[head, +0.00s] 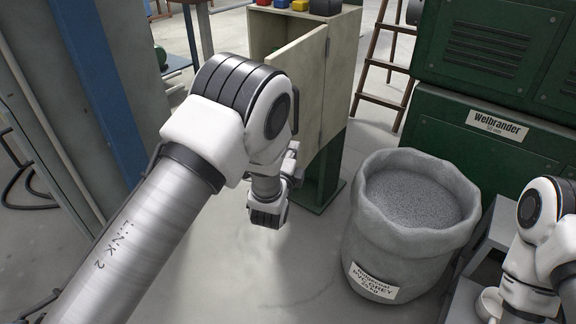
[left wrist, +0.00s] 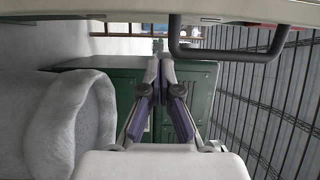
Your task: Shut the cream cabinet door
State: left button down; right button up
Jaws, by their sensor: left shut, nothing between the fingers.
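The cream cabinet (head: 343,60) stands at the top middle of the head view. Its cream door (head: 300,85) is ajar, with a dark opening visible above and behind it; my left arm covers its lower left part. In the left wrist view, a cream surface, apparently the door (left wrist: 130,14), crosses the top, with a dark bar handle (left wrist: 225,53) on it. My left gripper (left wrist: 158,66) is shut and empty, left of the handle and apparently just below the cream surface; contact cannot be told. The right arm shows at lower right of the head view, but its gripper cannot be made out.
A grey sack (head: 408,235) of granules stands right of the cabinet and shows at left in the left wrist view (left wrist: 60,120). A green machine (head: 480,125) is behind it. A wooden ladder (head: 388,65) stands behind. A blue post (head: 95,90) is at left. Floor before the cabinet is clear.

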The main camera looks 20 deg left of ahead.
pick_arm(q)
jog(key=shift+w+a, duration=0.15)
jog(key=shift+a, duration=0.8)
jog(key=shift+w+a, duration=0.1)
jog(key=shift+a, duration=0.85)
jog(key=shift+a, duration=0.1)
